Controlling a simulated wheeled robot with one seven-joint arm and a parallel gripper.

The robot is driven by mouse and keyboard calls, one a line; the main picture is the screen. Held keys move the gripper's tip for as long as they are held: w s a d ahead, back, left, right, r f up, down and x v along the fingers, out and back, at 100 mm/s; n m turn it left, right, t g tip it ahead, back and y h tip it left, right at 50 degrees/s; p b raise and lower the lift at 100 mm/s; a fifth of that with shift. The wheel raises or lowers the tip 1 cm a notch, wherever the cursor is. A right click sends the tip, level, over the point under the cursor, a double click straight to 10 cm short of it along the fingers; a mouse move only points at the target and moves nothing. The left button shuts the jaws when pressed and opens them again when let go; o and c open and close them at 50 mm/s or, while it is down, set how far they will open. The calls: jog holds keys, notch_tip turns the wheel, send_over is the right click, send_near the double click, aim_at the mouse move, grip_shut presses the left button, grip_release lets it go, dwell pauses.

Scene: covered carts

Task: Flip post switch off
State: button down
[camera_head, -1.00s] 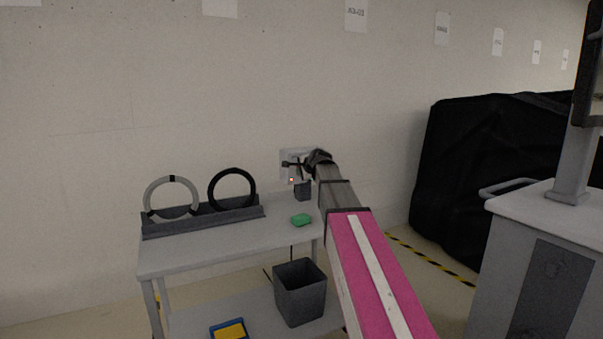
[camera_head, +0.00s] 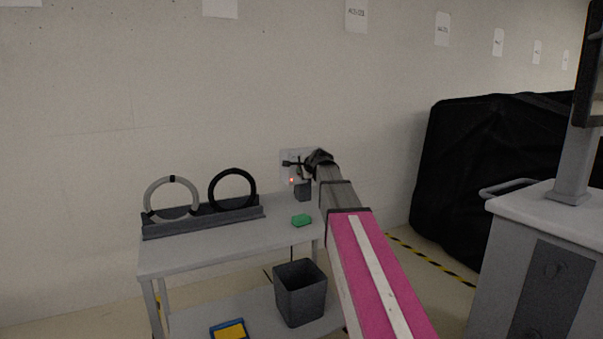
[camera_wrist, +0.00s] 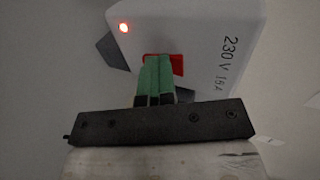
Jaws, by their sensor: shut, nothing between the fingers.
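The switch box (camera_wrist: 205,50) is a pale box marked "230 V 16A" in the wrist view, with a lit red lamp (camera_wrist: 124,28) at its upper left. A red switch part (camera_wrist: 177,64) shows just behind my gripper (camera_wrist: 155,60), whose green fingertips are together and empty. The fingertips overlap the red part in view; whether they touch it I cannot tell.
A grey bench (camera_head: 190,254) holds a rack with a grey ring (camera_head: 148,192) and a black ring (camera_head: 212,188), plus a green block (camera_head: 301,220). A dark bin (camera_head: 301,294) stands below. A black covered cart (camera_head: 480,160) and a grey cabinet (camera_head: 545,240) are at right.

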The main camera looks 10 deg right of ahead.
jog(key=shift+w+a+r, duration=0.1)
jog(key=shift+w+r, duration=0.3)
jog(key=shift+r, duration=0.1)
jog(key=v, duration=1.4)
jog(key=shift+s, duration=0.25)
jog(key=shift+f, duration=0.15)
jog(key=shift+s+f+g, duration=0.15)
jog(key=shift+f+g, duration=0.15)
jog(key=shift+f, duration=0.05)
jog(key=x, duration=1.4)
